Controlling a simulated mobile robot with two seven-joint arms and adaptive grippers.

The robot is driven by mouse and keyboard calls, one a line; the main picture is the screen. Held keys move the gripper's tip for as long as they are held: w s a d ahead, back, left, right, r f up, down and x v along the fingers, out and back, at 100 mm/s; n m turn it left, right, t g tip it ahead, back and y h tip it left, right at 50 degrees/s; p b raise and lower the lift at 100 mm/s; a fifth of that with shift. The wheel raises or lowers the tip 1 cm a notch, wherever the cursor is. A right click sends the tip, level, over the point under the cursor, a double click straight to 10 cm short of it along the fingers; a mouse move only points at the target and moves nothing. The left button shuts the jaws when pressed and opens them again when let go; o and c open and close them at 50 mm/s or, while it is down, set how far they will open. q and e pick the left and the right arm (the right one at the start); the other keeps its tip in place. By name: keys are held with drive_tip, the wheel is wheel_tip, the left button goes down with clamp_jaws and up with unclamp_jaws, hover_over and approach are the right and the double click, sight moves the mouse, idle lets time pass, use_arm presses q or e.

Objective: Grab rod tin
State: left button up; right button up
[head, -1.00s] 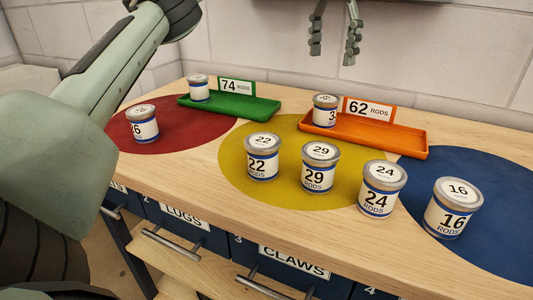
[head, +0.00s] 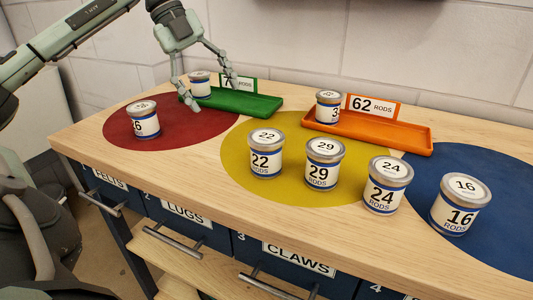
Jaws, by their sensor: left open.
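Several white rod tins with blue bands and grey lids stand upright. Tin 22 (head: 265,161) and tin 29 (head: 324,172) are on the yellow circle. Tin 24 (head: 384,195) is between the yellow and blue circles; tin 16 (head: 453,216) is on the blue one. A tin ending in 6 (head: 144,125) is on the red circle. A tin (head: 200,90) stands in the green tray, its number unreadable. Another (head: 328,113) is in the orange tray, its label partly turned away. My left gripper (head: 212,94) is open, pointing down at the green tray's tin, fingers apart and empty. My right gripper is out of view.
The green tray (head: 255,104) has a 74 rods card (head: 243,83), partly covered by my finger. The orange tray (head: 400,143) has a 62 rods card (head: 373,107). Labelled drawers (head: 187,222) are under the wooden bench (head: 190,180). The wall (head: 440,55) stands close behind.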

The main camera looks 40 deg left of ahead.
use_arm(q)
drive_tip(key=s+d+r+n+y, duration=0.2)
drive_tip(key=s+r+n, duration=0.1)
drive_tip(key=s+r, duration=0.15)
drive_tip(key=n+g+y, duration=0.2)
drive_tip(key=n+y, duration=0.1)
hover_over(267, 136)
drive_tip(key=shift+s+a+r, duration=0.15)
drive_tip(key=shift+a+r, duration=0.05)
drive_tip(key=shift+r, duration=0.05)
drive_tip(key=f, duration=0.4)
drive_tip(key=shift+d+f, duration=0.2)
drive_tip(key=shift+f, duration=0.2)
drive_tip(key=shift+w+f, duration=0.2)
drive_tip(key=shift+f, duration=1.2)
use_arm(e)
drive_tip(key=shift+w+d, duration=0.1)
use_arm(q)
drive_tip(key=shift+c, duration=0.2)
